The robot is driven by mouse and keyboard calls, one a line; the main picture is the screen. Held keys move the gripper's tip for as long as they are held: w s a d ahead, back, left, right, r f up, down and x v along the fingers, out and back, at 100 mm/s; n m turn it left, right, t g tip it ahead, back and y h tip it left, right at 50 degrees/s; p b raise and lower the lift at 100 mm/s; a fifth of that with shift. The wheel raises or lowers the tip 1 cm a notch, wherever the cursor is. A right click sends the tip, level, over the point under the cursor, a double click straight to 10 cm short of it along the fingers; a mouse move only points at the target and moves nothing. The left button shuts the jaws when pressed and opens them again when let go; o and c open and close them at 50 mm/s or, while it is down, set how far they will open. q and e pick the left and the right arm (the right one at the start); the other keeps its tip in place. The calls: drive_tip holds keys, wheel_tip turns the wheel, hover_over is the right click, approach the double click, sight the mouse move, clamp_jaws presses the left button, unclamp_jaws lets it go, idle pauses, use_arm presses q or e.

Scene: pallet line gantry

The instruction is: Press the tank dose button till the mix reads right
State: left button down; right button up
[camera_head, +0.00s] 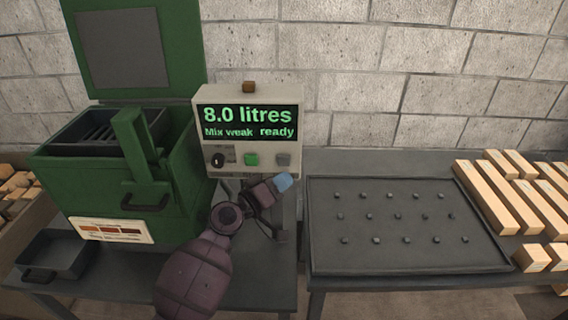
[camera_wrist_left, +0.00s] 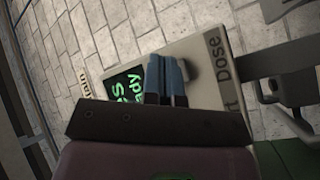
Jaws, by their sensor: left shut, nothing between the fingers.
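The control box (camera_head: 205,135) has a screen (camera_head: 249,121) reading "8.0 litres" and "Mix weak ready" in green. Under it sit a black knob (camera_head: 218,160), a green button (camera_head: 251,159) and a grey button (camera_head: 283,159). In the left wrist view the box (camera_wrist_left: 208,92) shows tilted, with a grey button (camera_wrist_left: 191,71) beside the word "Dose" (camera_wrist_left: 213,60). My left gripper (camera_head: 284,182) is shut and empty, its blue tips just below the grey button in the head view. The tips (camera_wrist_left: 166,80) cover part of the screen in the wrist view. My right gripper is out of view.
A green machine (camera_head: 180,190) with a raised lid (camera_head: 188,50) stands left of the box. A dark tray (camera_head: 70,258) lies at front left. A studded dark board (camera_head: 400,258) and wooden blocks (camera_head: 485,200) lie right. A block wall (camera_head: 400,60) stands behind.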

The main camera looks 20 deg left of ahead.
sight(284, 160)
use_arm(q)
drive_tip(key=shift+w+a+b, duration=0.2)
drive_tip(key=shift+w, duration=0.4)
drive_tip(key=shift+w+a+b, duration=0.15)
drive_tip(key=shift+w+b, duration=0.05)
drive_tip(key=shift+w, duration=0.35)
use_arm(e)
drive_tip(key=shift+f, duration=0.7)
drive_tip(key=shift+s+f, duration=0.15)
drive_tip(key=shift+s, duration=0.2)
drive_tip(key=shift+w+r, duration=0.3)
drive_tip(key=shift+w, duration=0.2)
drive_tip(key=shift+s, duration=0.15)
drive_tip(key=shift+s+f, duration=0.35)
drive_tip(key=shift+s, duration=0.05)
use_arm(q)
drive_tip(key=shift+w, duration=0.15)
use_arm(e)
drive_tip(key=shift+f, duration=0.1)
use_arm(q)
drive_tip(key=shift+w+a, duration=0.1)
drive_tip(key=shift+w, duration=0.2)
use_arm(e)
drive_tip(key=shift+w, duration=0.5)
